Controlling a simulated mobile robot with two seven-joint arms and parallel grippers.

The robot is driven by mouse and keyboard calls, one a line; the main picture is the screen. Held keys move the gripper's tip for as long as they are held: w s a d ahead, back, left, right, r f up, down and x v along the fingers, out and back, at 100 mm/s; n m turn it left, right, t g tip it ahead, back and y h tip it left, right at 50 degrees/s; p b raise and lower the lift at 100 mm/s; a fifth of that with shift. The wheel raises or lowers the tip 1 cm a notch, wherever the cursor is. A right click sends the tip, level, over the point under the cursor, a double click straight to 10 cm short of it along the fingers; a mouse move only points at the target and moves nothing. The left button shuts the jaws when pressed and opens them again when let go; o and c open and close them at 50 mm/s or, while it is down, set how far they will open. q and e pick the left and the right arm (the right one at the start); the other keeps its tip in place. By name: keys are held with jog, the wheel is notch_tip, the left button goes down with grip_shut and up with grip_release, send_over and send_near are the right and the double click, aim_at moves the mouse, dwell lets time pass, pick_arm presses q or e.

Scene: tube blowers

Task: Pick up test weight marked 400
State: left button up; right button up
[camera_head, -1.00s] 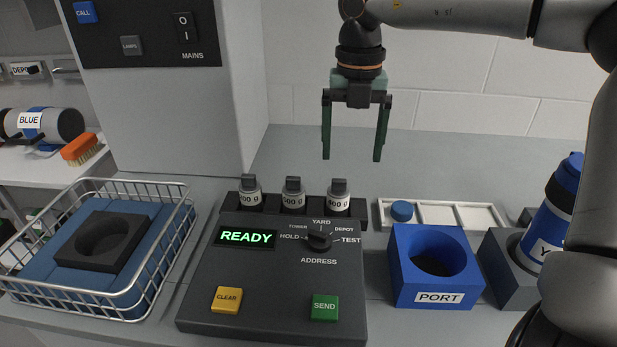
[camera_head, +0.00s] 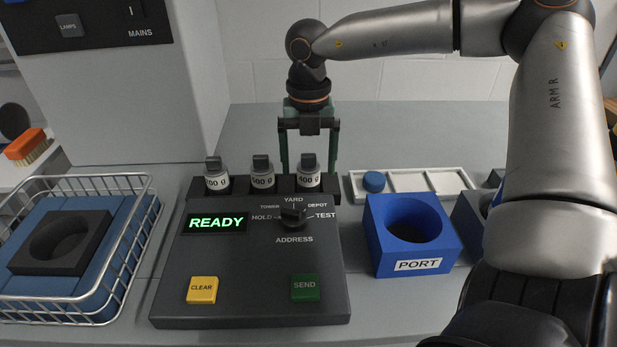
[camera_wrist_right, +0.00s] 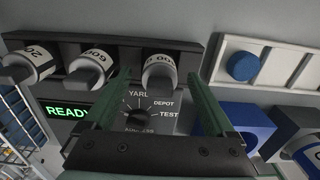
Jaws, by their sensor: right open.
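The test weight marked 400 (camera_head: 309,181) is a grey cylinder with a white label and a dark knob. It stands upright at the right end of a dark rack (camera_head: 340,190). In the right wrist view this weight (camera_wrist_right: 160,74) shows between the fingers, its label only partly readable. My right gripper (camera_head: 309,168) is open and empty, pointing down, its green fingers to either side of the weight in the picture. Whether the fingers are level with the knob or still apart from it, I cannot tell. My left gripper is not in view.
Two other weights (camera_head: 262,178) (camera_head: 216,179) stand left in the rack. In front is a console with a READY display (camera_head: 217,222) and a selector knob (camera_head: 293,217). A blue PORT block (camera_head: 411,235) and white tray (camera_head: 463,182) are right; a wire basket (camera_head: 76,321) is left.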

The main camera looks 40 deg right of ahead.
notch_tip(320, 180, down, 2)
grip_shut()
dwell(0.9)
